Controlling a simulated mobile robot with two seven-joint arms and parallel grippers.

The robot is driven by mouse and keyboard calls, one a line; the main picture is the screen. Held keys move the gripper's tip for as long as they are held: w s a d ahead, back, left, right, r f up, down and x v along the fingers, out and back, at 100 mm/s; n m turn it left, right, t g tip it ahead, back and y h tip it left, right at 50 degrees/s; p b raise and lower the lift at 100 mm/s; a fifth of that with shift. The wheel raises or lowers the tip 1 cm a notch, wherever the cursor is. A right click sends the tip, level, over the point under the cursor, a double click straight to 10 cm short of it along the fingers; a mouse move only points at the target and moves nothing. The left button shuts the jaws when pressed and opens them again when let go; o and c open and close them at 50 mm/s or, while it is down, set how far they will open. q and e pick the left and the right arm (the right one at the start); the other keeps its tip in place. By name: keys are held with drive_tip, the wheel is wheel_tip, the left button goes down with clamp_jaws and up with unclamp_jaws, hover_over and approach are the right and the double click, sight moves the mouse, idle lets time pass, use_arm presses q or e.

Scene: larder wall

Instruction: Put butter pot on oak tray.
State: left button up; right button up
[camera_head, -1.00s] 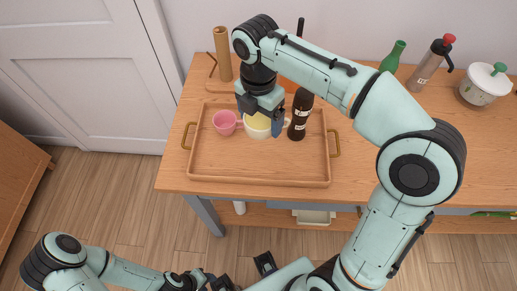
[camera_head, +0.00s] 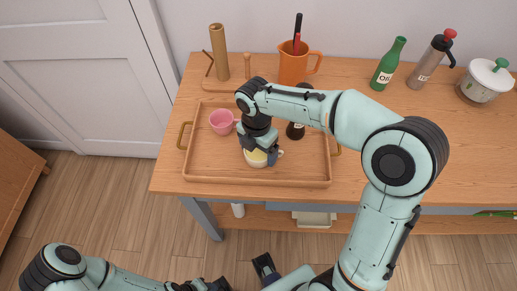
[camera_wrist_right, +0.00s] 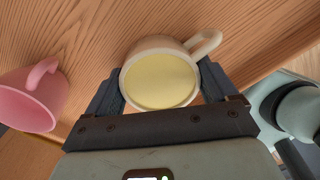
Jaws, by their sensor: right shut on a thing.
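The butter pot (camera_head: 257,160) is a cream pot with a side handle and a pale yellow filling. It is upright over the front middle of the oak tray (camera_head: 225,179); whether its base touches the tray I cannot tell. My right gripper (camera_head: 258,150) points down and is shut on the pot. In the right wrist view the pot (camera_wrist_right: 160,80) sits between the two dark fingers, with its handle at upper right. My left gripper (camera_head: 215,285) is at the bottom edge of the head view, partly cut off, clear of the table.
On the tray, a pink cup (camera_head: 221,121) stands left of the pot and a dark bottle (camera_head: 295,131) behind right, partly hidden by my arm. Behind stand an orange jug (camera_head: 293,68) and paper-roll holder (camera_head: 219,50). A green bottle (camera_head: 388,65), flask (camera_head: 431,62) and lidded pot (camera_head: 486,82) stand right.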

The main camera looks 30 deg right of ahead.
drive_tip(key=shift+f, duration=0.1)
drive_tip(key=o, duration=1.1)
wheel_tip(320, 180, up, 12)
drive_tip(key=p, duration=0.2)
drive_tip(key=shift+w, duration=0.25)
drive_tip(key=shift+a, duration=0.1)
